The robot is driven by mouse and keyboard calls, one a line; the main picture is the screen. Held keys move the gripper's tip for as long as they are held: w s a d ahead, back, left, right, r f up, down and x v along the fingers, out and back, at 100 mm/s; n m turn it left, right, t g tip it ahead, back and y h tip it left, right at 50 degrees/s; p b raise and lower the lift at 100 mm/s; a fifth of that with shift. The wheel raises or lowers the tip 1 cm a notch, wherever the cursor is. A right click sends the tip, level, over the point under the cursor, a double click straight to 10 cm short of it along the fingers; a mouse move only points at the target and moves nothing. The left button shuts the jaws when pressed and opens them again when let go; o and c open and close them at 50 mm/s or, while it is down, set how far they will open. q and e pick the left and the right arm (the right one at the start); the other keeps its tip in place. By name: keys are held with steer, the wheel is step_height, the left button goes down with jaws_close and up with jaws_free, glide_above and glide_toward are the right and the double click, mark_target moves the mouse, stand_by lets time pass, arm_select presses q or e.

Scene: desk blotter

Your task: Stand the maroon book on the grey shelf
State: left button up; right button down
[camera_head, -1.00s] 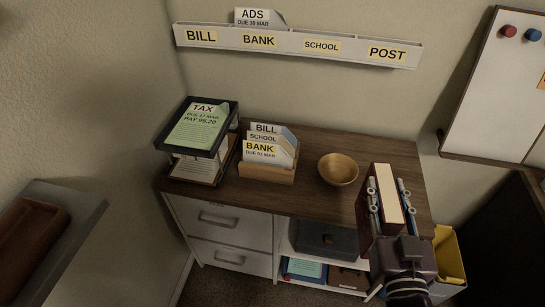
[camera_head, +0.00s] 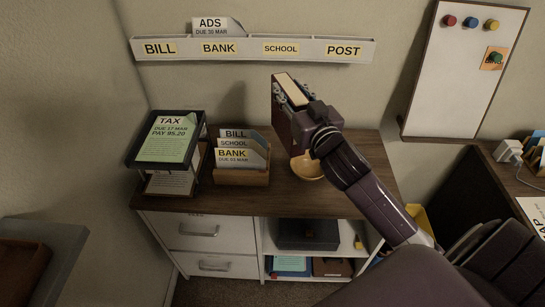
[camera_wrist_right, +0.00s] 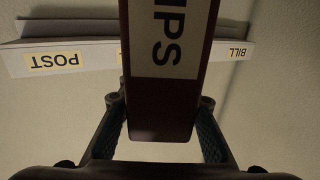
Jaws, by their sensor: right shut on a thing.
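The maroon book (camera_head: 283,117) is held by my right gripper (camera_head: 297,97) above the back of the wooden cabinet top, in front of the wall. Its cream page edges face up in the head view. In the right wrist view, the book (camera_wrist_right: 160,112) is between the two fingers of the gripper (camera_wrist_right: 160,125), which are shut on it. A white label with large dark letters shows on its spine, partly cut off. The grey shelf (camera_head: 66,240) is at the lower left of the head view, far from the book. My left gripper is not in view.
A brown wooden tray (camera_head: 20,262) lies on the grey shelf. On the cabinet (camera_head: 232,200) stand a black paper tray (camera_head: 130,160), a letter holder (camera_head: 242,178) and a bowl (camera_head: 308,168), partly behind my arm. A labelled wall rack (camera_head: 250,50) is behind.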

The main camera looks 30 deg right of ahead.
mark_target(288, 133)
step_height(288, 133, down, 14)
steer(key=shift+r+b, duration=0.1)
steer(key=shift+b, duration=0.8)
steer(key=shift+f+b, duration=0.65)
steer(key=shift+f, duration=2.1)
steer(key=shift+f, duration=0.2)
steer(key=c, duration=1.4)
jaws_free()
